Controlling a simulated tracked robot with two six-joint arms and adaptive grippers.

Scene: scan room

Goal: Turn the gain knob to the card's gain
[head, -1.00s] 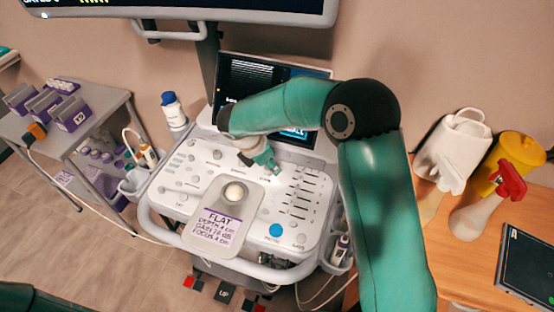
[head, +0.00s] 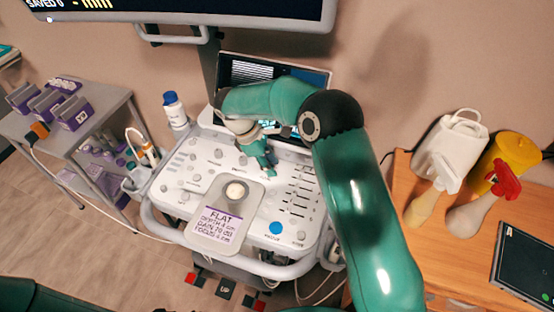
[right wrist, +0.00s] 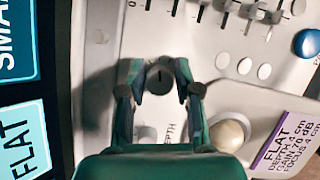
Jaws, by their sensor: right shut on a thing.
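My right gripper (head: 268,168) is down on the console panel (head: 222,183) in the head view. In the right wrist view, its two fingers (right wrist: 160,84) are shut around a round dark knob (right wrist: 161,77) with a pointer line. The held knob's own label is hidden; the word DEPTH stands beside a neighbouring knob (right wrist: 145,134). The card (head: 219,222) lies on the front of the panel and reads FLAT, depth 4 cm, gain 70 dB, focus 4 cm; it also shows in the right wrist view (right wrist: 284,145). My left gripper is out of view.
A pale trackball (head: 236,191) sits behind the card. Sliders (head: 300,183) and a blue button (head: 275,228) are to the right. The console screen (head: 240,72) is partly hidden by my right arm. A cart stands left; a wooden table with bottles (head: 452,148) stands right.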

